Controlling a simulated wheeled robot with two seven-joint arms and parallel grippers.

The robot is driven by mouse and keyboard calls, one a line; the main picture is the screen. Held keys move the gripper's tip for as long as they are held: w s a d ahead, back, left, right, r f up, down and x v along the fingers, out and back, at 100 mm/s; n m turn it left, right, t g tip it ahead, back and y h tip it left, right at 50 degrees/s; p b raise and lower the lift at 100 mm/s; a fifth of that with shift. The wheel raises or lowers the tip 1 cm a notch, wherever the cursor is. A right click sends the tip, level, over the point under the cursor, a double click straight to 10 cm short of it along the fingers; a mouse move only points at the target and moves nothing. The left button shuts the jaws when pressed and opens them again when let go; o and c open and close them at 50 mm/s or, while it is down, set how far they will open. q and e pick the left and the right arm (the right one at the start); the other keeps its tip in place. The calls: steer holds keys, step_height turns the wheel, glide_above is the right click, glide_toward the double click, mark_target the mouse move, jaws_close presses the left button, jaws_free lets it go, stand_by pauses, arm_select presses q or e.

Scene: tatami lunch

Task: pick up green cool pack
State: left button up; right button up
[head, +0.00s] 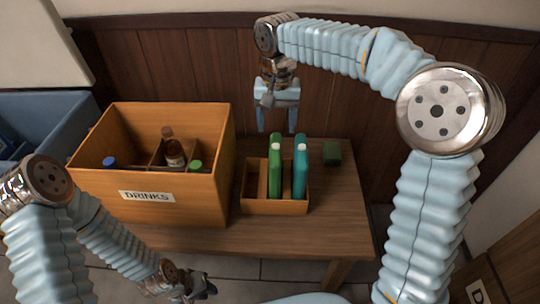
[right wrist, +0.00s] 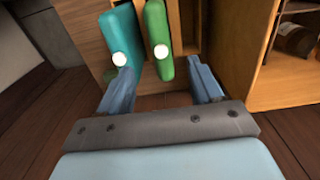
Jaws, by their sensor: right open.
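In the right wrist view the green pack (right wrist: 158,30) appears between the two fingers (right wrist: 162,78). A teal pack (right wrist: 120,35) with a white cap is close to the left finger in that view. My left gripper (head: 203,289) is low at the front, partly blurred by its angle; its jaws are unclear.
A large wooden box (head: 175,205) labelled DRINKS stands left of the rack and holds several bottles. A dark green block (head: 332,153) lies right of the rack. A blue bin (head: 60,105) is at the far left. The table's right side (head: 345,215) is clear.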

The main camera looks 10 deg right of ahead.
mark_target(276, 147)
steer(key=f, duration=0.7)
steer(key=shift+w+f+b, duration=0.2)
steer(key=shift+f+b, duration=0.1)
step_height(276, 147, down, 6)
steer(key=shift+f, duration=0.1)
jaws_close()
